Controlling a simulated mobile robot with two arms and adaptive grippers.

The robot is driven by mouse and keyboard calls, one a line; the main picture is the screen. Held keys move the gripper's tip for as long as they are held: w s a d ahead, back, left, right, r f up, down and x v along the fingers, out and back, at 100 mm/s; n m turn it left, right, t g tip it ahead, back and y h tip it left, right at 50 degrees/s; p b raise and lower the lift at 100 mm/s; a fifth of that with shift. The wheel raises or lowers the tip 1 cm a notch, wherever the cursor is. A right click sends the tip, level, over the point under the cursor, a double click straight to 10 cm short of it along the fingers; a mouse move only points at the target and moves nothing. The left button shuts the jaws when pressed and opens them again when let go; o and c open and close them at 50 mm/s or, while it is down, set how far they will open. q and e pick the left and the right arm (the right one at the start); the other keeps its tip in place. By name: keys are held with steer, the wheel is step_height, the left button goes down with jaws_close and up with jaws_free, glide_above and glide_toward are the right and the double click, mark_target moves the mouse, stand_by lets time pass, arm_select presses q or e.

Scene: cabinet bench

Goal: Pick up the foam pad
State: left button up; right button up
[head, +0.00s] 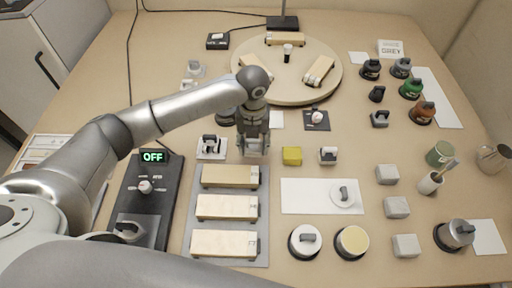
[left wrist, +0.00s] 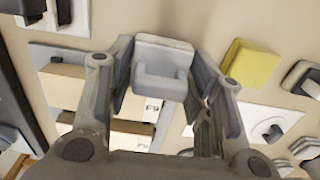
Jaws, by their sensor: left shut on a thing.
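My left gripper (left wrist: 163,88) is shut on a light grey block with a raised loop handle (left wrist: 161,60), which seems to be the foam pad. In the left wrist view the block sits between the two fingers. In the head view my left gripper (head: 254,146) points down behind the wooden blocks and left of a yellow block (head: 291,156). The fingers mostly hide the held pad there, and I cannot tell whether it is clear of the bench. The yellow block also shows in the left wrist view (left wrist: 250,63), apart from the fingers. My right gripper is not in view.
A grey tray with wooden blocks (head: 227,208) lies in front of the gripper. A round turntable (head: 285,94) is behind. A white sheet (head: 305,196) lies front right.

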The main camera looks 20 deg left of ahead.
arm_select(q)
steer(key=s+a+r, duration=0.7)
steer(key=s+r, duration=0.1)
steer(key=s, duration=0.2)
steer(key=shift+s+a+r, duration=0.35)
steer(key=shift+a+r, duration=0.05)
steer(key=shift+o, duration=1)
steer(key=shift+c, duration=1.2)
steer(key=shift+d, duration=0.1)
